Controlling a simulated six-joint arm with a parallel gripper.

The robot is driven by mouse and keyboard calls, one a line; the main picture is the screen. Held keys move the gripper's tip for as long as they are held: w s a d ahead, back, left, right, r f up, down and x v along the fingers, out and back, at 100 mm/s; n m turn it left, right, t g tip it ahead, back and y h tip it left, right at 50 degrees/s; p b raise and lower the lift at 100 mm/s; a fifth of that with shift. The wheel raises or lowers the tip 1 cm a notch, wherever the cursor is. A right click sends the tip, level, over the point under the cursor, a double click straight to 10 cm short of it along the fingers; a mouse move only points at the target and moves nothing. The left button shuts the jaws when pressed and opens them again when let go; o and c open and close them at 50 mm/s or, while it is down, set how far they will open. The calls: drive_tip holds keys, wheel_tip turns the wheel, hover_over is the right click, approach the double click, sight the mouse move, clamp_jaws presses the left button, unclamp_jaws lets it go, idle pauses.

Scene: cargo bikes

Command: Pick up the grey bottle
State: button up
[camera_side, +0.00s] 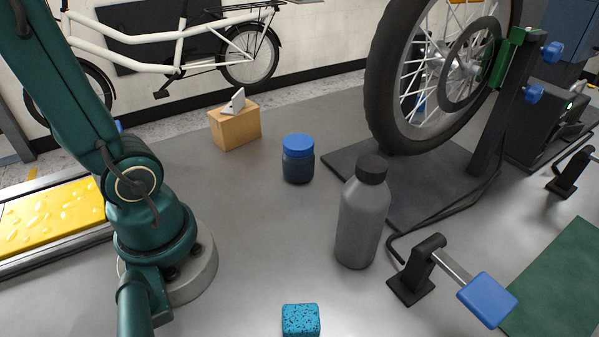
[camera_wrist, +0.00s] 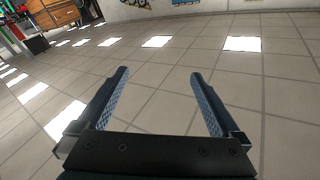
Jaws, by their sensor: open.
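The grey bottle (camera_side: 360,220) stands upright on the grey bench, with a black cap on top. It is right of the middle in the side view, in front of the wheel stand. My gripper (camera_wrist: 157,85) shows in the wrist view with its two fingers wide apart and nothing between them. The wrist view looks out over a tiled floor, and the bottle is not in it. My gripper's fingers are outside the side view, so its distance from the bottle cannot be told.
A blue-lidded jar (camera_side: 298,165) stands left of the bottle. A bike wheel (camera_side: 385,75) on a stand (camera_side: 345,165) is behind it. A black clamp with a blue pad (camera_side: 487,299) is close at its right. A speckled blue sponge (camera_side: 300,320) lies in front. A wooden block (camera_side: 236,130) is farther back.

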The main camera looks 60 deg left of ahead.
sight(382, 217)
drive_tip(key=s+d+f+m+g+h, duration=0.1)
drive_tip(key=s+d+f+g, duration=0.15)
drive_tip(key=f+g, duration=0.3)
drive_tip(key=s+d+f+m+g, duration=0.1)
drive_tip(key=s+f+g, duration=0.3)
drive_tip(key=f, duration=2.7)
drive_tip(key=shift+s+a+f, duration=0.2)
drive_tip(key=shift+s+f, duration=0.05)
drive_tip(key=shift+f, duration=0.05)
drive_tip(key=shift+w+d+f, duration=0.1)
drive_tip(key=shift+d+f, duration=0.1)
drive_tip(key=shift+x, duration=2.3)
